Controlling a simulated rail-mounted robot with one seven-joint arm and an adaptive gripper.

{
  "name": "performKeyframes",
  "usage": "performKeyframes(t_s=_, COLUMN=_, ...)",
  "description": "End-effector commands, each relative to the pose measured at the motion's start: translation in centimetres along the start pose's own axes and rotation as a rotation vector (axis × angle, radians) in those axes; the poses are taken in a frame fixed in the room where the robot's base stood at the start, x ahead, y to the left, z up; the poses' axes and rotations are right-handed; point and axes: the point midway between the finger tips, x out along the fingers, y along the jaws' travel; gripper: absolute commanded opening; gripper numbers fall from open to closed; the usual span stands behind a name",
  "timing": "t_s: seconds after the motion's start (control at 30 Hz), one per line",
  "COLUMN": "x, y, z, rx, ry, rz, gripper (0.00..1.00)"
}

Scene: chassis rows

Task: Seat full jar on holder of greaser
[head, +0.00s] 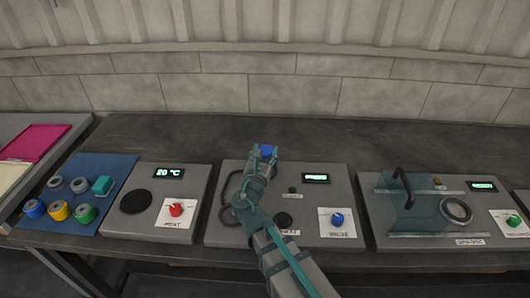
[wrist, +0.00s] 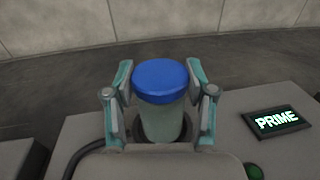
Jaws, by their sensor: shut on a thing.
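My gripper (head: 264,152) is shut on a jar with a blue lid (wrist: 160,80), its fingers on either side. The jar is pale grey-green below the lid and looks upright. In the head view only its blue lid (head: 267,149) shows clearly, at the back of the middle grey unit (head: 228,176). In the wrist view a dark round holder (wrist: 189,132) shows behind and beside the jar's lower part. The jar's bottom is hidden by my gripper, so I cannot tell whether it touches the holder. The unit's display (wrist: 277,120) reads PRIME.
A blue mat (head: 117,168) with several coloured jars or spools lies at left. A heater unit (head: 148,170) reading 20 °C stands beside it. The middle unit has a blue valve knob (head: 337,219). A unit with a clear guard (head: 408,209) stands at right. The bench behind is clear.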

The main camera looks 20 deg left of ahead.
Motion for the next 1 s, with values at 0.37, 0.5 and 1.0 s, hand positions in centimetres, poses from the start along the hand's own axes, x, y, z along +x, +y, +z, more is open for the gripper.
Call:
performKeyframes(t_s=0.37, x=0.0, y=0.0, z=-0.7, rx=0.0, ry=-0.001, rz=0.0, gripper=0.57)
performKeyframes(t_s=0.5, x=0.0, y=0.0, z=-0.6, rx=0.0, ry=-0.001, rz=0.0, gripper=0.8)
performKeyframes(t_s=1.0, x=-1.1, y=-0.1, z=-0.6, rx=0.0, ry=0.0, rz=0.001, gripper=0.84)
